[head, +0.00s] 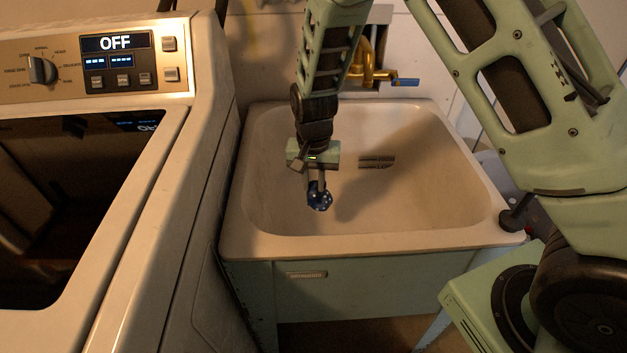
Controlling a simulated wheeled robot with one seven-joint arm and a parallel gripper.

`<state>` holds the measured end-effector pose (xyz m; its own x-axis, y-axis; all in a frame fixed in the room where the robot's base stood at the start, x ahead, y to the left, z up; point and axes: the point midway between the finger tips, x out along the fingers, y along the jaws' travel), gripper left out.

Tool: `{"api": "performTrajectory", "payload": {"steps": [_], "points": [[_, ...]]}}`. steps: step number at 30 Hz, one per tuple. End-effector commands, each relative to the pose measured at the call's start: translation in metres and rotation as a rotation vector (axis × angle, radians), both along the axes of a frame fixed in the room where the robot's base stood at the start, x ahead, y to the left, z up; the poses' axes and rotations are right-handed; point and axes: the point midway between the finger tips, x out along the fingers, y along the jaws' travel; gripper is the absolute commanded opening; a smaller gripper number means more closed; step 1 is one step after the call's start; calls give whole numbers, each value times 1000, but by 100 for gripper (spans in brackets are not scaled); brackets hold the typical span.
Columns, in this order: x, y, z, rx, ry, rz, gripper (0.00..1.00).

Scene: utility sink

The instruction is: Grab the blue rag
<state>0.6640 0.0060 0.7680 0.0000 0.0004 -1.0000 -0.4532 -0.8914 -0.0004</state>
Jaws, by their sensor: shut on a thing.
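The blue rag (319,201) is a small dark blue bundle with light spots. My gripper (317,186) is over the utility sink (255,170), pointing down, and is shut on the rag. The rag hangs at the fingertips above the sink's basin, near its front left part. The fingers partly hide it. I cannot tell exactly how far it is above the basin floor.
A washing machine (205,130) with a display reading OFF stands close on the left, its lid area dark. A brass faucet (368,70) with a blue handle is behind the sink. A slotted drain or overflow (377,161) shows in the basin. My arm fills the right side.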

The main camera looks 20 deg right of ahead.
Motion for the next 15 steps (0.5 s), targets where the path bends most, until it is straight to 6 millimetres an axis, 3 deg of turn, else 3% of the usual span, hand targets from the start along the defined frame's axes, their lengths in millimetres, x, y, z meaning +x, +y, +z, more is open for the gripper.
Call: {"api": "performTrajectory", "payload": {"steps": [15], "points": [[0,0,49,0,0,0,0]]}}
